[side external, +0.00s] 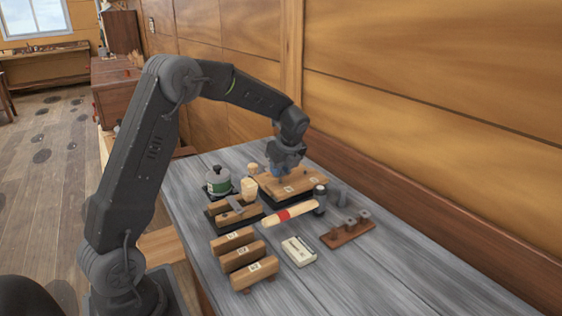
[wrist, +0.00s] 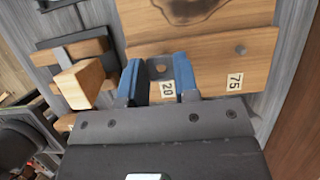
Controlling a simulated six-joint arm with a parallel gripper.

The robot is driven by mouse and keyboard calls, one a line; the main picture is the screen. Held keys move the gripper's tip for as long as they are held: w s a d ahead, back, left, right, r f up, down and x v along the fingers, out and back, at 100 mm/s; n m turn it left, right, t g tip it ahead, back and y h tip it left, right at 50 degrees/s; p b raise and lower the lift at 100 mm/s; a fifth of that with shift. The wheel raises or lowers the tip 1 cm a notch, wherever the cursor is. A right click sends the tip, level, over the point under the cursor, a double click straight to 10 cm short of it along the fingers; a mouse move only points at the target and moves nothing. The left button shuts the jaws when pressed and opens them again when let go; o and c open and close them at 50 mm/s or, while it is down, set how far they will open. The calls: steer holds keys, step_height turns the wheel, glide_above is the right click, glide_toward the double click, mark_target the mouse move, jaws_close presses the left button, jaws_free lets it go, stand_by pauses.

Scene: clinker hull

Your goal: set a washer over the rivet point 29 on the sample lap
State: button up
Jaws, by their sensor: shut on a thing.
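The sample lap is a block of overlapping wooden planks (side external: 305,183), at the back of the bench. It fills the upper middle of the wrist view (wrist: 212,48). A label reading 20 or 29 (wrist: 167,88) and a label 75 (wrist: 235,80) lie on its near plank. A rivet point (wrist: 240,50) stands above the 75. My gripper (side external: 284,168) is low over the lap. In the wrist view its blue fingers (wrist: 160,68) are shut on a small brownish washer (wrist: 160,69) above the left label. I cannot tell whether the washer is around a rivet point.
A wooden mallet-like block (wrist: 80,82) stands left of my gripper. The bench's right front is clear.

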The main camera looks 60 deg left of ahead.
steer(key=shift+f, duration=0.25)
stand_by(0.4)
steer(key=shift+f, duration=0.4)
steer(key=shift+f, duration=0.4)
stand_by(0.4)
steer(key=o, duration=1)
steer(key=shift+r, duration=4.05)
